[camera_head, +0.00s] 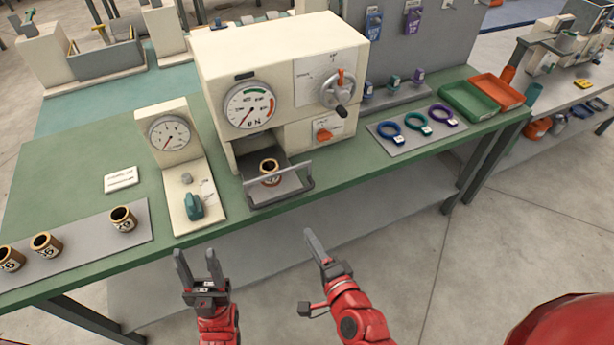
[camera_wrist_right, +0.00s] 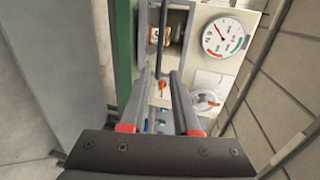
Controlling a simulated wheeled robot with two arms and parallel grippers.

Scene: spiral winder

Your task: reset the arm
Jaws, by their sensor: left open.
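In the head view my left gripper (camera_head: 195,262) points up over the floor in front of the bench, with its two fingers apart and nothing between them. My right gripper (camera_head: 318,245) is to its right, also in front of the bench edge, and its fingers look nearly edge-on there. In the right wrist view the fingers of my right gripper (camera_wrist_right: 160,80) stand apart with an empty gap. Both grippers are clear of the bench and hold nothing. The cream winder machine (camera_head: 270,55) stands behind them, and its pulled-out tray (camera_head: 278,196) holds a brown-gold cup (camera_head: 270,172).
A gauge stand (camera_head: 168,138) with a teal knob is left of the machine. Several similar cups stand on a grey plate (camera_head: 90,248) at left. Coloured rings lie on a mat (camera_head: 398,143) at right, near green (camera_head: 468,103) and orange (camera_head: 497,90) trays. The green bench edge lies ahead.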

